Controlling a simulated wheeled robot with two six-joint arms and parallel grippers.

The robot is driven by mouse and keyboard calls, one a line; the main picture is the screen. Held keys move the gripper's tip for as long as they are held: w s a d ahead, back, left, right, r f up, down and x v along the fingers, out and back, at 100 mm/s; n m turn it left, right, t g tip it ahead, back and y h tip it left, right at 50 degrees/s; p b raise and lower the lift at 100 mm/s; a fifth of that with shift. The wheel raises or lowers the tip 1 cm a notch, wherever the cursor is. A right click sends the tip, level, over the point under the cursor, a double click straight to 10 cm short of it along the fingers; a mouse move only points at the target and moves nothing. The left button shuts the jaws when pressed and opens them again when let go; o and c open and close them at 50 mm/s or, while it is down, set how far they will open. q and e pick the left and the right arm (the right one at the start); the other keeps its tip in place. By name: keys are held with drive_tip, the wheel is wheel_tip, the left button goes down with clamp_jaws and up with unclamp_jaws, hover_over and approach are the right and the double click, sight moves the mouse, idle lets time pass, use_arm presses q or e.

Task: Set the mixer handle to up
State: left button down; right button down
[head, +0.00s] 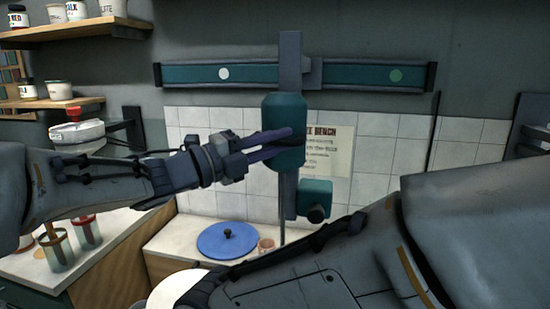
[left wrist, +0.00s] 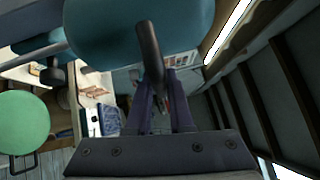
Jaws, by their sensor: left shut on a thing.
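The mixer is a teal motor body (head: 284,110) on a grey vertical post, with a thin shaft running down. In the left wrist view the teal body (left wrist: 110,30) fills the top. The mixer handle (left wrist: 149,45) is a dark rod coming off that body. My left gripper (head: 285,138) reaches in from the left to the front of the body. In the left wrist view its purple fingers (left wrist: 160,88) are closed around the rod's end. In the head view the fingers hide most of the handle. My right gripper is not in view.
A teal wall rail (head: 345,76) runs behind the mixer. A blue lid (head: 228,240) and a small clay cup (head: 266,246) are on the counter below. Containers stand at the left, with shelves (head: 70,33) above. My right arm covers the lower right.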

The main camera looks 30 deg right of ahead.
use_arm(q)
drive_tip(key=shift+r, duration=0.75)
drive_tip(key=c, duration=0.8)
unclamp_jaws()
drive_tip(key=shift+a+f, duration=0.2)
drive_tip(key=shift+a, duration=0.1)
drive_tip(key=s+a+f+b, duration=0.1)
drive_tip(key=a+b, duration=0.1)
drive_tip(key=a, duration=0.7)
drive_tip(key=shift+a+b, duration=0.35)
drive_tip(key=shift+a, duration=0.05)
